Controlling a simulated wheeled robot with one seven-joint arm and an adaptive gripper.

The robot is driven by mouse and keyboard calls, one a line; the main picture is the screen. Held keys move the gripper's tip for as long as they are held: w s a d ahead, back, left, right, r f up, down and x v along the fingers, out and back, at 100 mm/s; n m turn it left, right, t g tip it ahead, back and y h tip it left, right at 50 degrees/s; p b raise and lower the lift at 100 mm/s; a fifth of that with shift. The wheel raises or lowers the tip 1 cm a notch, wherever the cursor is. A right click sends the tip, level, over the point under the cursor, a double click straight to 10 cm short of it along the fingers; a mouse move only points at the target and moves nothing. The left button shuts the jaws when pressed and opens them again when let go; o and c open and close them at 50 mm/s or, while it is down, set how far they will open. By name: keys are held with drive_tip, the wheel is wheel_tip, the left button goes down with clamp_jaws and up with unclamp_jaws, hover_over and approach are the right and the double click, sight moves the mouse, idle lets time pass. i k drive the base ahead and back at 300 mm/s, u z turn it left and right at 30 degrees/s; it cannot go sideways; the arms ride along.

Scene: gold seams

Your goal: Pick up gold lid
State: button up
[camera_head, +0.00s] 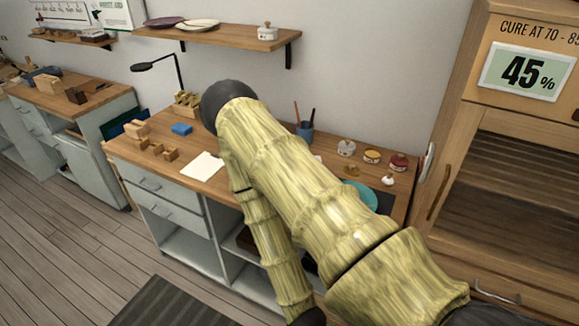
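A small round piece with a yellow-gold top (371,156), which looks like the gold lid, sits at the right end of the wooden workbench (400,186). It stands between a pale grey-white pot (346,148) and a dark red piece (398,161). It is small in the view, so I cannot tell whether it lies loose or sits on a jar. My gripper does not show.
A teal disc (360,193), a small white piece (388,179) and a brown piece (351,170) lie near the lid. A blue brush cup (305,131) stands behind my arm. A tall wooden cabinet (470,150) bounds the right. Open floor (70,250) lies at left.

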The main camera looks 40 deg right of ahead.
sight(352, 171)
drive_tip(key=u, duration=1.05)
drive_tip(key=i, duration=1.55)
drive_tip(key=z, duration=2.65)
